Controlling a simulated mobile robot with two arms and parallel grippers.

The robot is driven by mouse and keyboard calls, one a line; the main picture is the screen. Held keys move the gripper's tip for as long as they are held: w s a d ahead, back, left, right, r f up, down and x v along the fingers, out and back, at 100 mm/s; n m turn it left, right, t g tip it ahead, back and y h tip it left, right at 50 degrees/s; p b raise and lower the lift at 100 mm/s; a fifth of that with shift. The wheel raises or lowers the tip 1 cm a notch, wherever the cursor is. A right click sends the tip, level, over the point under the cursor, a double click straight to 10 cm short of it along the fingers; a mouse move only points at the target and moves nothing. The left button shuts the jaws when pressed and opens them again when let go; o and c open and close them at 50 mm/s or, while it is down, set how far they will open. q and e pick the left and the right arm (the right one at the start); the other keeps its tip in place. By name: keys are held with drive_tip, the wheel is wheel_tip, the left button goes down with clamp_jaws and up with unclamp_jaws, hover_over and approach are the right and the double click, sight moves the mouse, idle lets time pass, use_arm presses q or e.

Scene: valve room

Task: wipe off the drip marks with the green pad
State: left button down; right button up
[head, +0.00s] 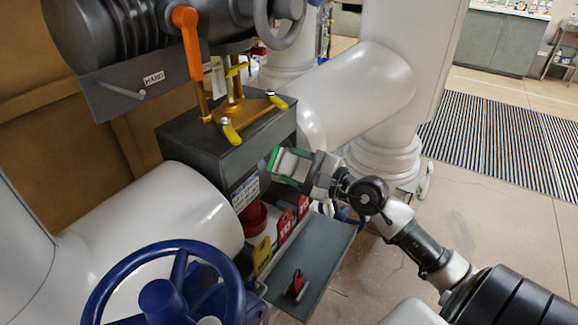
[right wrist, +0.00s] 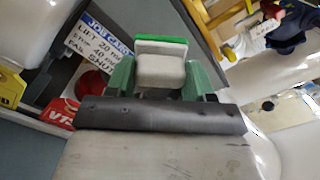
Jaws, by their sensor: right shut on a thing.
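My right gripper (head: 303,168) reaches in from the lower right of the head view and is shut on the green pad (head: 274,158), a grey block with a green face. In the right wrist view the pad's green edge (right wrist: 160,41) points away from the gripper, with the grey block between the fingers. The pad is by the right front of the dark grey box (head: 215,150); I cannot tell whether it touches. I cannot make out any drip marks; the pad and gripper cover part of the box's front. My left gripper is not in view.
A tray-like shelf (head: 318,262) with red and yellow tags is below the box. A job card (head: 245,192) hangs on the box front. A blue handwheel (head: 170,285) is at lower left. White pipes flank the box, and an orange lever (head: 190,45) rises above it.

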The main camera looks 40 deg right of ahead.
drive_tip(key=shift+s, duration=0.1)
drive_tip(key=shift+s+d+f+b, duration=0.15)
drive_tip(key=shift+s+d+b, duration=0.15)
drive_tip(key=shift+s+b, duration=0.3)
drive_tip(key=shift+s+d, duration=0.2)
drive_tip(key=shift+s, duration=0.2)
drive_tip(key=shift+s+d, duration=0.1)
drive_tip(key=shift+s, duration=0.25)
drive_tip(key=shift+r, duration=0.2)
drive_tip(key=shift+w, duration=0.1)
